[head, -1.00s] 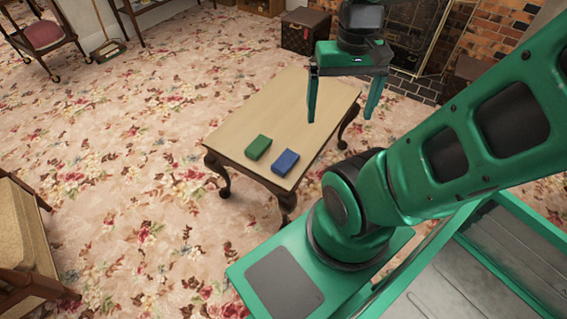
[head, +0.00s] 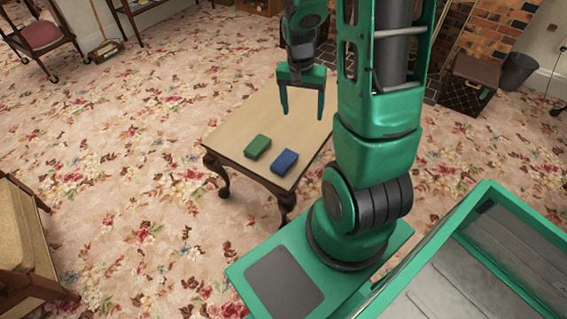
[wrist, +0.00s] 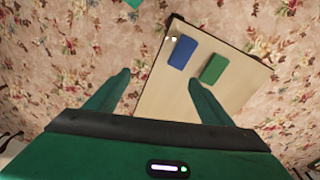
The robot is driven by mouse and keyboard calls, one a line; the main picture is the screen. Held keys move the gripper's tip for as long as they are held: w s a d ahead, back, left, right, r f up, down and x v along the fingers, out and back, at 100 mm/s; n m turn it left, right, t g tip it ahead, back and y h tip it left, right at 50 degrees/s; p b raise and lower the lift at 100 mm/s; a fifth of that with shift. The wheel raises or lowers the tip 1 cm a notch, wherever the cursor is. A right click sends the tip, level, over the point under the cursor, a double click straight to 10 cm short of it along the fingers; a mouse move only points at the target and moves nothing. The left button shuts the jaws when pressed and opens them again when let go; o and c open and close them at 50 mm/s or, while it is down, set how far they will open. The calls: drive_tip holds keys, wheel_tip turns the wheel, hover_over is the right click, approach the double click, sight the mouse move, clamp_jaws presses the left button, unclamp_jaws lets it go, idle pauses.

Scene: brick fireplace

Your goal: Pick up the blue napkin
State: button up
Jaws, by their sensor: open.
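The blue napkin (head: 284,161) is a small folded block lying flat on the wooden table (head: 248,113), close to its near edge. It also shows in the wrist view (wrist: 182,52), ahead of the fingers and near the table's edge. A similar green napkin (head: 257,147) lies just to its left in the head view, with a narrow gap between them; in the wrist view the green one (wrist: 214,68) is to the right. My gripper (head: 302,113) is open and empty, its fingers pointing down, above the table and beyond the blue napkin, apart from it.
The rest of the tabletop is bare. A cushioned chair (head: 22,235) stands at the lower left. A dark box (head: 469,85) and a grey bin (head: 518,70) stand by the brick fireplace at the upper right. Floral carpet around the table's left side is clear.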

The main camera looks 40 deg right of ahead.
sight(284, 160)
drive_tip(key=shift+w+a+f+m+y, duration=0.2)
drive_tip(key=shift+w+a+f+m, duration=0.5)
drive_tip(key=shift+f, duration=4.2)
drive_tip(key=shift+w+d+f+m+y, duration=0.15)
drive_tip(key=shift+w+f+m, duration=0.7)
drive_tip(key=shift+f, duration=4.1)
drive_tip(key=shift+w+a+f+m+y, duration=0.35)
drive_tip(key=shift+w+f, duration=1)
drive_tip(key=shift+f, duration=3.55)
drive_tip(key=shift+a, duration=0.1)
drive_tip(key=c, duration=1.1)
